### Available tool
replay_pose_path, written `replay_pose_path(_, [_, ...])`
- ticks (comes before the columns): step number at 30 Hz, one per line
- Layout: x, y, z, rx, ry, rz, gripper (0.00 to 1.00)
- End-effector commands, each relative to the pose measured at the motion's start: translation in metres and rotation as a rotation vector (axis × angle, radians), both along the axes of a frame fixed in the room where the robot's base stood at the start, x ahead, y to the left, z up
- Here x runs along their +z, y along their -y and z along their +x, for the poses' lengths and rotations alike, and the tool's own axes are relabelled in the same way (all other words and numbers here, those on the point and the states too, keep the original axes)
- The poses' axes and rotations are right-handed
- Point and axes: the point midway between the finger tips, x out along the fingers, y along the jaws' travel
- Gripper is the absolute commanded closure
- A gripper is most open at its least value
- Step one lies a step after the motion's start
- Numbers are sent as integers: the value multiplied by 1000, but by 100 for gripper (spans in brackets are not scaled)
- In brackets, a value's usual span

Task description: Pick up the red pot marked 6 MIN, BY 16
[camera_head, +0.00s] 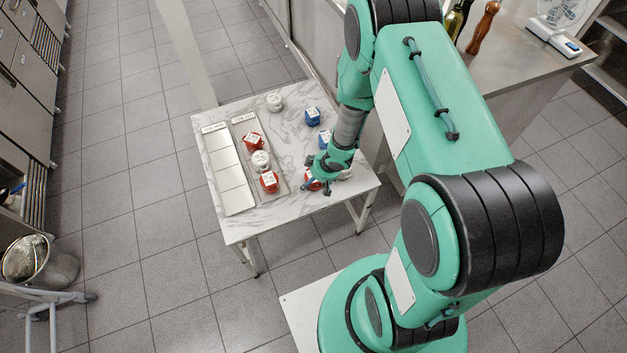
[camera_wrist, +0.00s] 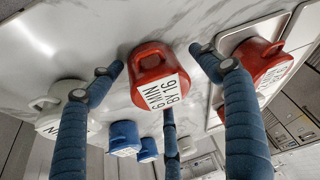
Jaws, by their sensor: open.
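The red pot marked 6 MIN, BY 16 (camera_wrist: 152,68) stands on the marble-topped table in the wrist view, its label facing the camera. My gripper (camera_wrist: 157,60) is open, with one finger on each side of this pot and a third finger behind its label side. Gaps show between the two side fingertips and the pot. In the head view my gripper (camera_head: 318,180) is low over the table's front right part. A red pot (camera_head: 312,185) there is mostly hidden by the fingers.
Two label-headed trays, one empty (camera_head: 231,182) and one (camera_head: 245,158) with red pots (camera_head: 269,182) and a white pot (camera_head: 261,160), lie on the left. Blue pots (camera_head: 312,117) and another white pot (camera_head: 275,102) stand behind. In the wrist view a white pot (camera_wrist: 68,95) is left.

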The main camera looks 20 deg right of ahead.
Motion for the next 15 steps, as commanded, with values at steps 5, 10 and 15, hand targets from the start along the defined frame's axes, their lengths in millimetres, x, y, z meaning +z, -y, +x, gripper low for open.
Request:
replay_pose_path(5, [0, 0, 0, 0, 0, 0, 22])
replay_pose_path(10, [0, 0, 0, 0, 0, 0, 34])
replay_pose_path(15, [0, 0, 0, 0, 0, 0, 68])
